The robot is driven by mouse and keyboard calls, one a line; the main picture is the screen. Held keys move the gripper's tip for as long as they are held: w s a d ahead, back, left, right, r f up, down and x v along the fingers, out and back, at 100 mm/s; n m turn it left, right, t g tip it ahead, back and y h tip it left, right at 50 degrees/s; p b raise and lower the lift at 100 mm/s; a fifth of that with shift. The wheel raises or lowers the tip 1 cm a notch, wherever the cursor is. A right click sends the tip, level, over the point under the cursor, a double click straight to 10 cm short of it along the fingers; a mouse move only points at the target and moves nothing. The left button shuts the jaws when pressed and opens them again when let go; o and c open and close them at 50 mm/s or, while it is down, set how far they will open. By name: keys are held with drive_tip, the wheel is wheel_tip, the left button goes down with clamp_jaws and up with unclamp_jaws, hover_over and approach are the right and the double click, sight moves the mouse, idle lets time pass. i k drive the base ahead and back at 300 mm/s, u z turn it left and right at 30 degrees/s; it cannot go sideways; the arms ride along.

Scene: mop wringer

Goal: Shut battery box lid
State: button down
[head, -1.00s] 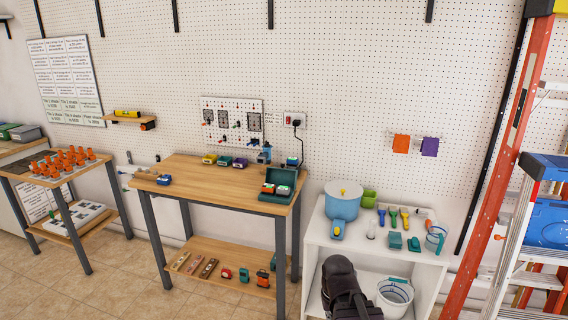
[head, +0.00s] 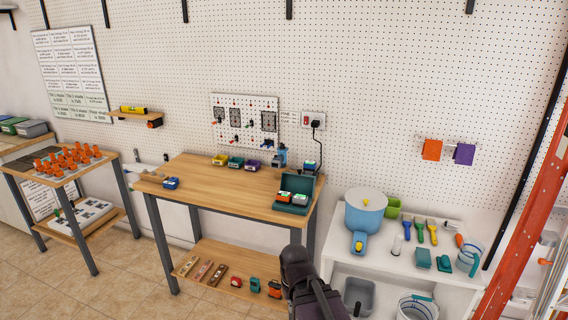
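The battery box (head: 292,208) is a dark green case at the right end of the wooden workbench (head: 214,189). Its lid (head: 300,184) stands open at the back, and two batteries with red and green-white tops sit inside. My dark arm comes up from the bottom edge in front of the bench's right side, below the box and apart from it. The fingers of my gripper cannot be made out.
A blue mop bucket (head: 367,209) and brushes stand on the white shelf unit to the right. A charger (head: 311,167) stands behind the box, and several small coloured packs line the bench's back edge. An orange ladder (head: 528,240) is far right. The bench's middle is clear.

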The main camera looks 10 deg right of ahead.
sight(293, 182)
drive_tip(key=z, duration=0.05)
drive_tip(key=i, duration=1.25)
drive_tip(key=z, duration=0.45)
